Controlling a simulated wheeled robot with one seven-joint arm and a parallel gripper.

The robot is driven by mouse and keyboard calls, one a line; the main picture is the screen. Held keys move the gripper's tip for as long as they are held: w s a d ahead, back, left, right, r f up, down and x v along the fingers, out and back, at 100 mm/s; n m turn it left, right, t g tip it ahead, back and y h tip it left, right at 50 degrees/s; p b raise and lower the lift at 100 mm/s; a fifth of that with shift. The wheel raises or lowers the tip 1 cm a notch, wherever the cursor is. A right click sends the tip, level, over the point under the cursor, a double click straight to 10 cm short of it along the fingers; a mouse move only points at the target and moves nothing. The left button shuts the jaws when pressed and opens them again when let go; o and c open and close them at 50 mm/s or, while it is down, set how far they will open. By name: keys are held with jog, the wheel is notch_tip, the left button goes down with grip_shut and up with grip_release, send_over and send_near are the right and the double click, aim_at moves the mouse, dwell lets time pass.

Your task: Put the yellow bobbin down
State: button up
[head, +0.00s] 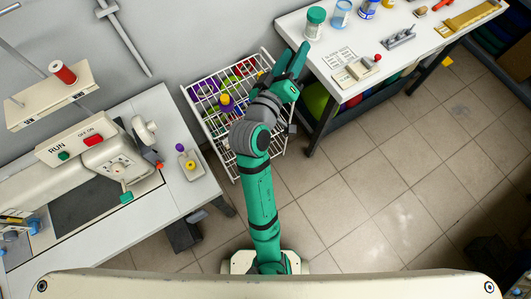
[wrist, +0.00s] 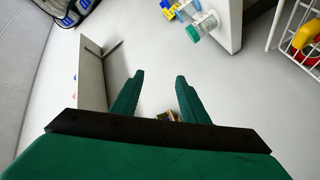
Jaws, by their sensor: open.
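I cannot make out the yellow bobbin in the wrist view.
The white wire rack (head: 184,88) holds several coloured spools, one yellow and purple on top. The right table (head: 410,62) carries jars and tools near my gripper. The sewing machine (head: 105,150) stands at left.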

jog(key=s+a+f+n+y, duration=0.1)
jog(key=s+f+n+y, duration=0.45)
jog(key=s+f, duration=1.05)
jog(key=s+a+f+m+y, duration=0.1)
jog(key=s+a+m, duration=0.2)
jog(key=s, duration=0.7)
jog(key=s+a+f+m+g+y, duration=0.1)
jog(key=s+a+m, duration=0.2)
jog(key=s+m, duration=0.3)
jog(key=s, duration=0.5)
jog(key=shift+m, duration=0.35)
